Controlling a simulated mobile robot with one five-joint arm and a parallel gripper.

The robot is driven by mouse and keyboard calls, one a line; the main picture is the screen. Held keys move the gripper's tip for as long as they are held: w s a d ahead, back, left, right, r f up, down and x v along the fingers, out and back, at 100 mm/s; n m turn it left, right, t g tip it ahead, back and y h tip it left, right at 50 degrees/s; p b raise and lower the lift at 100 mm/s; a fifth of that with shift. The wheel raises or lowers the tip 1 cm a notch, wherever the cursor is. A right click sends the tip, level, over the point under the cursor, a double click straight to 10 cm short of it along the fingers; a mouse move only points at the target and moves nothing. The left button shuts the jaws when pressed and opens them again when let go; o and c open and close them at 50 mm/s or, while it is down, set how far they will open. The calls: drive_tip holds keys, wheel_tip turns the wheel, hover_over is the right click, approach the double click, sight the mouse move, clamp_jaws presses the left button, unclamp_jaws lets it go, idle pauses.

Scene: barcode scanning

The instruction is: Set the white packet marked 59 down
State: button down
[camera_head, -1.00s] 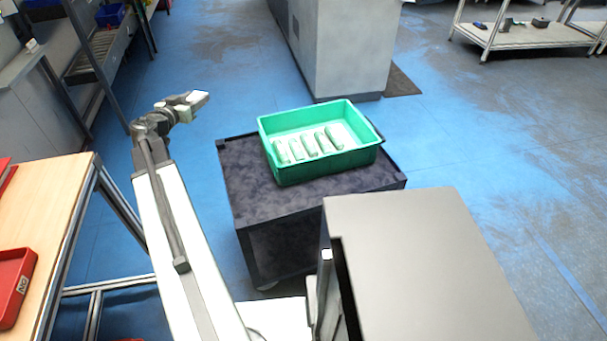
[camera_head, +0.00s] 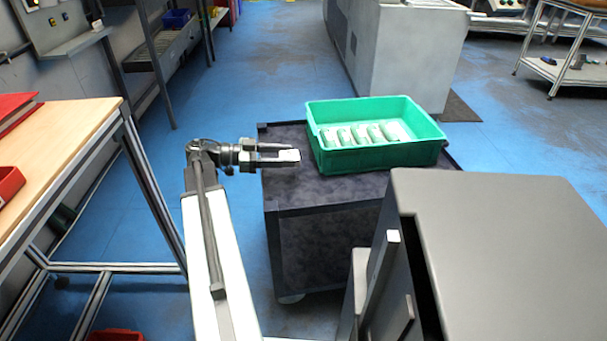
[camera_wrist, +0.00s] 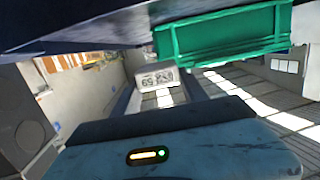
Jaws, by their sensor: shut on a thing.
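My gripper (camera_head: 278,153) is shut on a small white packet (camera_head: 288,155) near the left edge of the dark cart (camera_head: 340,187). In the wrist view the packet (camera_wrist: 157,78) sits between the fingers and shows dark printed digits, upside down and hard to read. In the head view the packet overlaps the cart top, left of the green tray (camera_head: 375,158); I cannot tell its exact height. The tray also shows in the wrist view (camera_wrist: 225,35).
Several pale packets (camera_head: 365,134) lie in a row in the green tray. A grey box-shaped body (camera_head: 490,230) stands at the front right. A wooden table (camera_head: 60,140) with red bins is at the left. Bare cart top lies in front of the tray.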

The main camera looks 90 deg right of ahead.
sight(285, 180)
wheel_tip(285, 180, down, 7)
drive_tip(key=b, duration=0.5)
drive_tip(key=shift+r, duration=0.3)
drive_tip(key=shift+f, duration=0.15)
drive_tip(key=c, duration=0.6)
unclamp_jaws()
drive_tip(key=shift+w+r+p, duration=0.1)
drive_tip(key=shift+r+p, duration=0.15)
drive_tip(key=shift+p, duration=0.05)
drive_tip(key=p+v, duration=0.1)
drive_tip(key=v, duration=1)
drive_tip(key=shift+w, duration=0.45)
